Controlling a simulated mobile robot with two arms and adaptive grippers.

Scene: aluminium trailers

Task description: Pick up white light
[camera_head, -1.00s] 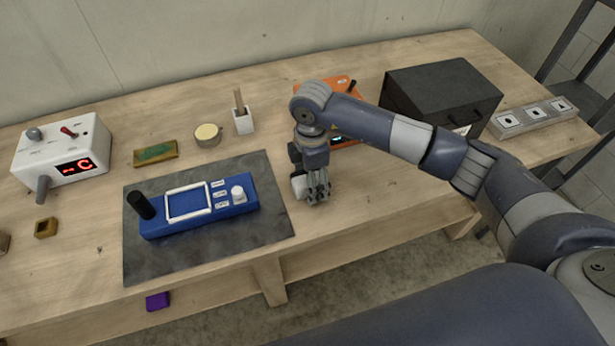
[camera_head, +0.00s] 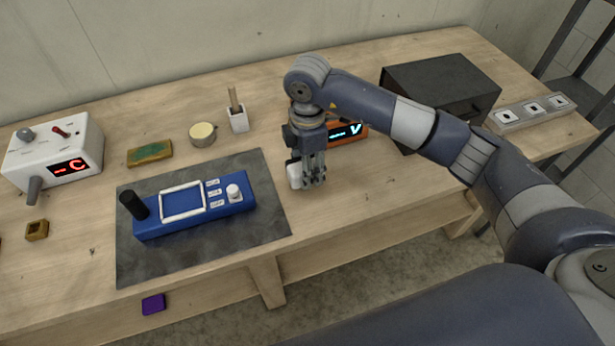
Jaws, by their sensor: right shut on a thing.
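My right gripper (camera_head: 313,183) points down over the table, just right of the grey mat. It is shut on a small white object (camera_head: 294,176), which looks like the white light. The fingers and wrist hide part of it. I cannot tell whether it is clear of the tabletop. My left gripper is not in view.
A blue device (camera_head: 222,207) with a white knob and black handle lies on the grey mat (camera_head: 265,232). An orange device (camera_head: 356,140) with a lit display stands behind my gripper. A black box (camera_head: 430,78) and a grey button panel (camera_head: 532,108) are right. A white box (camera_head: 85,145) is left.

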